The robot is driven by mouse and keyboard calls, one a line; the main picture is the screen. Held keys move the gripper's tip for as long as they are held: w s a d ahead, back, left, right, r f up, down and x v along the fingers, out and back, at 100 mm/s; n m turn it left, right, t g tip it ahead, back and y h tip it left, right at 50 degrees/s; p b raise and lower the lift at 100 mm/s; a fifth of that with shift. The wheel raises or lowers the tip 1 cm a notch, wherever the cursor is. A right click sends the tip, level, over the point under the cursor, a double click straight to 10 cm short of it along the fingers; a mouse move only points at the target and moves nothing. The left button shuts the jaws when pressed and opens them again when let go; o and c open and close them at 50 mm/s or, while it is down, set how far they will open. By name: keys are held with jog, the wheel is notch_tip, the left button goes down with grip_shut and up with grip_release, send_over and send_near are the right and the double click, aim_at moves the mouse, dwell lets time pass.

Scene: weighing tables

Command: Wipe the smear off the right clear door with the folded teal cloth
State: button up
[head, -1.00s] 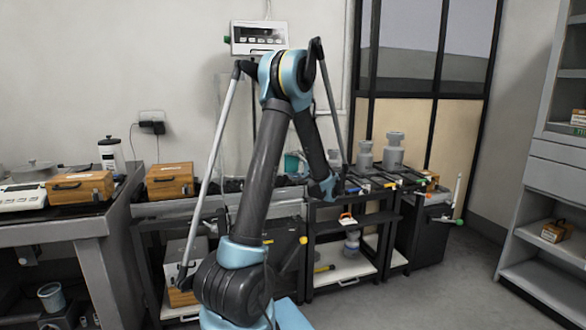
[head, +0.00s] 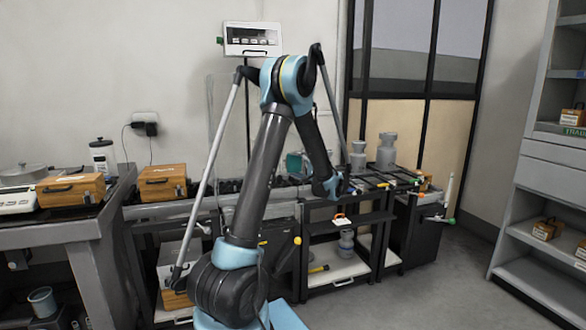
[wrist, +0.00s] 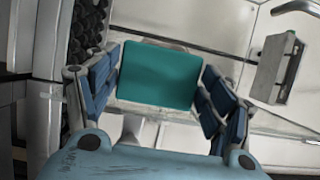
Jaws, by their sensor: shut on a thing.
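The folded teal cloth (wrist: 160,75) is a flat rectangle between the two fingers of my gripper (wrist: 161,82) in the wrist view. The fingers are shut on it, one on each side. In the head view a teal patch (head: 296,164) that looks like the cloth shows beside my forearm, partly hidden. A faint clear pane (head: 223,105) stands left of my arm in the head view. Pane edges also cross the wrist view beyond the cloth. I cannot tell which pane is the right door or whether the cloth touches it. No smear can be made out.
A display box (head: 252,39) hangs on the wall above; it also shows in the wrist view (wrist: 278,68). Wooden boxes (head: 162,183) stand to the left. Grey weights (head: 386,152) stand on the bench to the right. A shelf unit (head: 520,210) stands at far right, with open floor before it.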

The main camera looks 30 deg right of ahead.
aim_at(288, 165)
jog(key=shift+s+d, duration=0.25)
jog(key=shift+d, duration=1)
jog(key=shift+w+a, duration=0.3)
jog(key=shift+a, duration=0.85)
jog(key=shift+w+a, duration=0.3)
jog(key=shift+a, duration=0.85)
jog(key=shift+w+a, duration=0.3)
jog(key=shift+a, duration=0.85)
jog(key=shift+s, duration=0.1)
jog(key=shift+s+a, duration=0.2)
jog(key=shift+s, duration=0.75)
jog(key=shift+s+a, duration=0.25)
jog(key=shift+s, duration=0.7)
jog(key=shift+s+a, duration=0.2)
jog(key=shift+s, duration=0.75)
jog(key=shift+s, duration=0.1)
